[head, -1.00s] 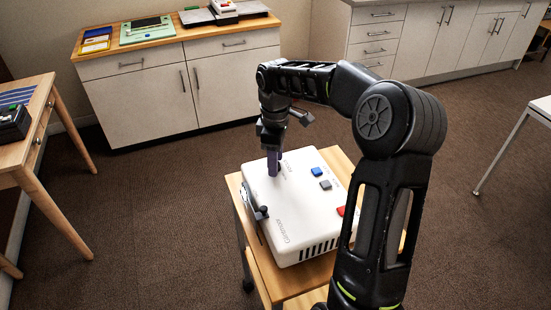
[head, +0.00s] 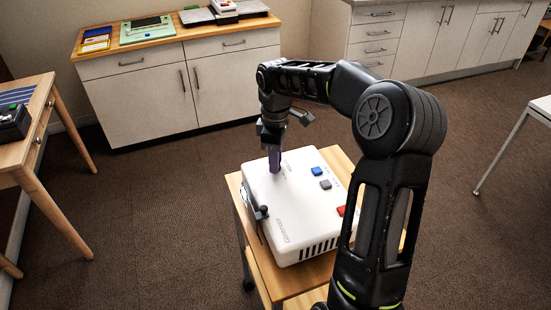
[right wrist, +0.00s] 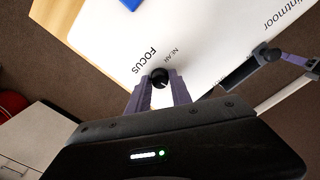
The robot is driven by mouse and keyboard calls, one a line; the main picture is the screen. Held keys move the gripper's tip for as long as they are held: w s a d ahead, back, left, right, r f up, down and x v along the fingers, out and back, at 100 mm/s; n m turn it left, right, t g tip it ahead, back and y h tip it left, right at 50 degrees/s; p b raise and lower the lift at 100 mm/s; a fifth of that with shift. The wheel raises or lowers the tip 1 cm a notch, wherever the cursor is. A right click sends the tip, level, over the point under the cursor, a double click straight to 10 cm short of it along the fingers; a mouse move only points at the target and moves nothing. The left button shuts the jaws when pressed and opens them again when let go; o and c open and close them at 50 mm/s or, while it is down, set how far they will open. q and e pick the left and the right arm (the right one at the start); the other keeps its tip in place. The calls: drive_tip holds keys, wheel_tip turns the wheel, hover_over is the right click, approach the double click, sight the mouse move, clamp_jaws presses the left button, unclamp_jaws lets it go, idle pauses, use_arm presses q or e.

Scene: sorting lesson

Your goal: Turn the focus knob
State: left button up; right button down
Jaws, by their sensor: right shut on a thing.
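The focus knob (right wrist: 160,77) is a small round black knob on the top of the white projector, beside the printed word FOCUS. In the right wrist view it sits between the fingertips of my right gripper (right wrist: 160,84), which is shut on it. In the head view the right gripper (head: 274,168) points down at the left back part of the projector (head: 290,215), and its fingers hide the knob. The projector also shows in the right wrist view (right wrist: 205,45). My left gripper is not in view.
The projector stands on a small wooden cart (head: 285,283). It has a blue button (head: 317,171), a grey button (head: 325,184) and a red button (head: 341,211) on top. A cabinet (head: 185,85) stands behind, and a wooden table (head: 30,125) stands at the left.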

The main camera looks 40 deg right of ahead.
drive_tip(key=m, duration=0.3)
drive_tip(key=c, duration=1.2)
unclamp_jaws()
drive_tip(key=shift+o, duration=0.2)
wheel_tip(320, 180, up, 8)
drive_tip(key=shift+f, duration=0.1)
